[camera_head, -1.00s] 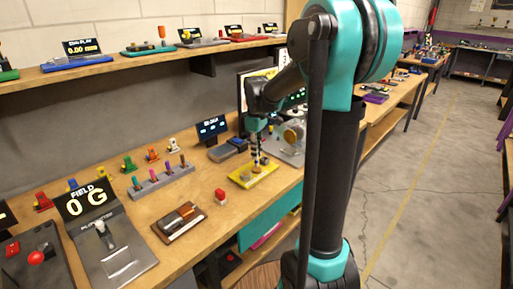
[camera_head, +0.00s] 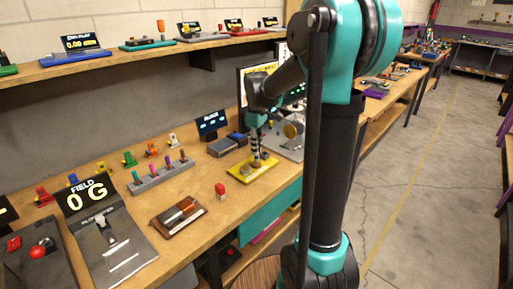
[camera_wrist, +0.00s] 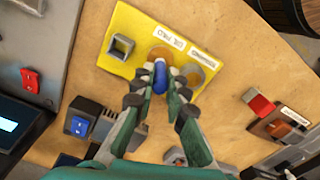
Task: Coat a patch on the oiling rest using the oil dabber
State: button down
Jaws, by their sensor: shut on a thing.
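My gripper (camera_wrist: 160,90) is shut on the oil dabber (camera_wrist: 160,77), whose blue end shows between the fingertips in the wrist view. In the head view my gripper (camera_head: 256,146) is low over the yellow plate (camera_head: 266,170). The yellow plate in the wrist view (camera_wrist: 123,25) carries a square socket (camera_wrist: 121,46) and two round brown pads. The dabber covers part of the pad beside the "OIL PAD" label (camera_wrist: 161,53). The second pad (camera_wrist: 195,74) lies to its right by another label. The dabber's tip is hidden, so contact cannot be told.
A red block (camera_head: 220,190) stands left of the plate. A brown tray (camera_head: 180,215) and a rack of colored pegs (camera_head: 160,175) are farther left. A box with a blue switch (camera_wrist: 82,124) is near my gripper. Bare wood lies around the plate.

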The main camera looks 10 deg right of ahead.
jog(key=shift+f, duration=0.5)
dwell(1.2)
jog(key=shift+r, duration=0.1)
jog(key=shift+r, duration=3.4)
